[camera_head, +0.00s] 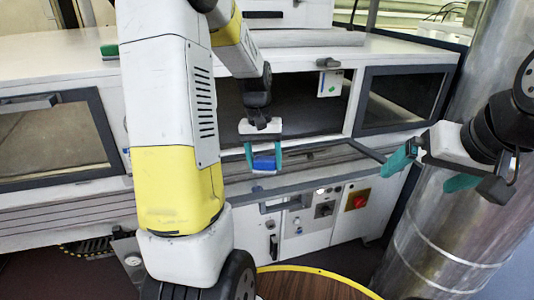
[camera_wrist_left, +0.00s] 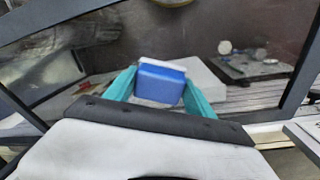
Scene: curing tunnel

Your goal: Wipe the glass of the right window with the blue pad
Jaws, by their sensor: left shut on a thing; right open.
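My left gripper (camera_head: 264,168) is shut on the blue pad (camera_head: 263,162), which sits between its teal fingers. The pad also shows in the left wrist view (camera_wrist_left: 160,84), with a pale strip along its top. The gripper is in front of the machine's dark middle bay; whether the pad touches anything I cannot tell. The right window (camera_head: 405,98), a dark-framed pane, is at the right end of the white machine, apart from the pad. My right gripper (camera_head: 417,178) is open and empty, below and right of that window.
A dark frame (camera_head: 300,190) juts out below the middle bay. A control panel with a red knob (camera_head: 358,200) is under it. A metal column (camera_head: 430,235) stands at the right. Another window (camera_head: 50,140) is at the left; a green-topped block (camera_head: 109,50) lies on the machine.

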